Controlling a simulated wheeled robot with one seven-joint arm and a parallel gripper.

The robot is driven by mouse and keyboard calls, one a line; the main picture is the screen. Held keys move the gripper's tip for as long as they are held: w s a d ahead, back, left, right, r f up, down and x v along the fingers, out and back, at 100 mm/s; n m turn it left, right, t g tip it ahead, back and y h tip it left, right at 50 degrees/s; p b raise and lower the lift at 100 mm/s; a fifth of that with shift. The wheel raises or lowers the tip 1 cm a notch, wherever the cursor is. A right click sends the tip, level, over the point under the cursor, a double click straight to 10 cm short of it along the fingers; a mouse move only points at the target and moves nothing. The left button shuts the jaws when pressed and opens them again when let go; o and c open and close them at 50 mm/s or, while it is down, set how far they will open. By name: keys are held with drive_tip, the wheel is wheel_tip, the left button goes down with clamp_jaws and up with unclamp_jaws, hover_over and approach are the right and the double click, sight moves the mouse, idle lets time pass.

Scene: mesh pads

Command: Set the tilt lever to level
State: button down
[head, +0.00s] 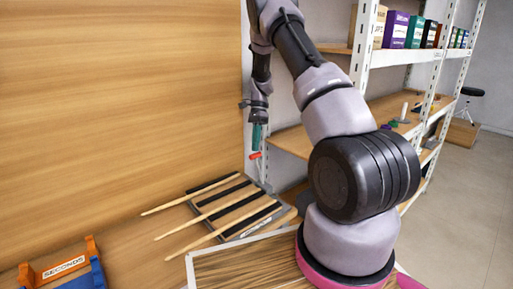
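My gripper (258,112) hangs down at the end of my arm, in front of the pale wall between the large wooden panel and the shelving. A teal upright piece (257,136) shows directly below it, with a small red piece (256,155) under that. I cannot tell whether the teal piece is held, part of the gripper or behind it. The finger opening is too small to read. I cannot identify the tilt lever for certain in this view; whether the red piece is part of it is unclear.
A dark-slatted rack (238,207) with long wooden sticks lies on the wooden bench (122,246). A bin labelled "SECONDS" (62,268) sits front left. The large wooden panel (110,100) bounds the left. White-framed shelving (362,50) holding boxes stands behind my arm. Floor is open at right.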

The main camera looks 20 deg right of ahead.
drive_tip(key=s+d+r+m+t+h, duration=0.25)
drive_tip(key=s+r+m+t, duration=0.65)
drive_tip(key=m, duration=0.8)
hover_over(257, 160)
drive_tip(key=s, duration=0.1)
drive_tip(key=shift+g+y, duration=0.35)
drive_tip(key=shift+g, duration=0.05)
drive_tip(key=shift+s+d+f, duration=0.1)
drive_tip(key=shift+d+f, duration=0.05)
drive_tip(key=shift+f, duration=2.35)
drive_tip(key=shift+s+d+f, duration=0.1)
drive_tip(key=shift+d+f, duration=0.05)
drive_tip(key=shift+f, duration=2.35)
drive_tip(key=shift+w, duration=0.1)
